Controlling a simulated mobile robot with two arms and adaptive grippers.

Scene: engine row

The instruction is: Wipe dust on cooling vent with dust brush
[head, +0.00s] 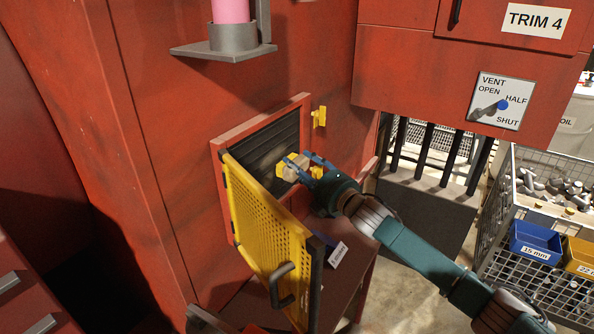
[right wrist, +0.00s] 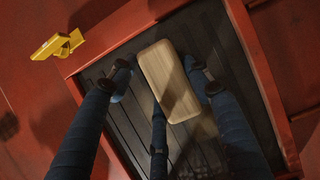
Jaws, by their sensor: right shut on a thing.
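The cooling vent (head: 278,138) is a dark slatted panel in a red frame in the red wall; its slats also show in the right wrist view (right wrist: 115,120). A pale brownish smear of dust (head: 262,161) shows on the slats beside the brush. My right gripper (head: 301,165) is shut on the dust brush (head: 293,169), in front of the vent. In the right wrist view the brush's pale wooden back (right wrist: 168,80) sits between the fingers. The brush's contact with the slats is hidden. My left gripper is not clearly seen.
A yellow perforated door (head: 262,235) with a dark handle stands open, left of and below my right gripper. A yellow latch (head: 319,116) sits right of the vent. A grey bracket (head: 222,50) juts out above.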

